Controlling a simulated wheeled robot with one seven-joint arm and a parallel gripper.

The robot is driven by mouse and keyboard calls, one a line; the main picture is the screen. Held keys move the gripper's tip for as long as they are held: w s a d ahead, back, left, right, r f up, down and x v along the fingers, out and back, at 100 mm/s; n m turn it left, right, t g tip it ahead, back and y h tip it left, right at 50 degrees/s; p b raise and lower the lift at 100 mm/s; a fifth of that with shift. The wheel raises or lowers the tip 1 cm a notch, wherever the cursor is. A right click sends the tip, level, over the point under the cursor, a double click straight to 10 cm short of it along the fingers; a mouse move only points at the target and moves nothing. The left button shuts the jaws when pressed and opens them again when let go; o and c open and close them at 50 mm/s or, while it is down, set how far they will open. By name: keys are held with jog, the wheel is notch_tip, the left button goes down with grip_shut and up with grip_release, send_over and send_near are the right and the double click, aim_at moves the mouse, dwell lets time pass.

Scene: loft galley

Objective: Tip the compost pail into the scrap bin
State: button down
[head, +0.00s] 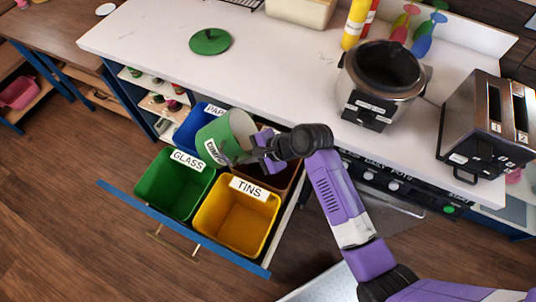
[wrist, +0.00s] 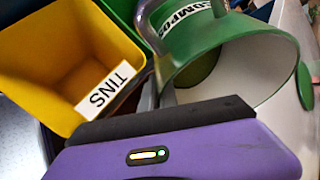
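The green compost pail (head: 222,136), labelled COMPOST, hangs tilted above the pull-out drawer of bins. My gripper (head: 262,150) is at its right side and appears shut on it; the fingertips are mostly hidden. In the wrist view the pail (wrist: 245,40) shows its pale inside and a grey handle (wrist: 148,30), just beyond my gripper's dark finger edge. I cannot tell what is in the pail. A brown bin (head: 291,178), likely the scrap bin, sits at the drawer's back right, below my gripper and partly hidden by my arm; its label is not visible.
The drawer also holds a blue PAPER bin (head: 190,132), a green GLASS bin (head: 153,194) and a yellow TINS bin (head: 238,222). On the white counter (head: 270,65) are a green lid (head: 211,41), a cooker (head: 383,80) and a toaster (head: 487,125).

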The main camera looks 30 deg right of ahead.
jog(key=shift+f+y+b, duration=0.3)
jog(key=shift+y+b, duration=0.2)
jog(key=shift+b, duration=1.2)
notch_tip(320, 180, down, 2)
jog(key=t+y+b, duration=0.1)
jog(key=b, duration=0.5)
jog(key=shift+d+f+y+b, duration=0.1)
jog(key=shift+f+y+b, duration=0.05)
jog(key=shift+y+b, duration=0.15)
jog(key=shift+s+d+f+m+t+y+b, duration=0.2)
jog(key=shift+d+t+y+b, duration=0.15)
jog(key=shift+b, duration=0.15)
jog(key=shift+s+d+f+m+t+y+b, duration=0.1)
jog(key=shift+d+m+t+y+b, duration=0.2)
jog(key=shift+b, duration=0.2)
jog(key=shift+s+d+r+t+y+p, duration=0.1)
jog(key=shift+r+t+y+p, duration=0.2)
jog(key=shift+r, duration=0.6)
jog(key=shift+w+d+r+t+y+p, duration=0.15)
jog(key=shift+r+y+p, duration=0.25)
jog(key=shift+r, duration=0.55)
jog(key=shift+s+d+r+t+y+p, duration=0.15)
jog(key=shift+r+y+p, duration=0.15)
jog(key=shift+r, duration=0.6)
jog(key=shift+r+y, duration=0.45)
jog(key=shift+r, duration=0.45)
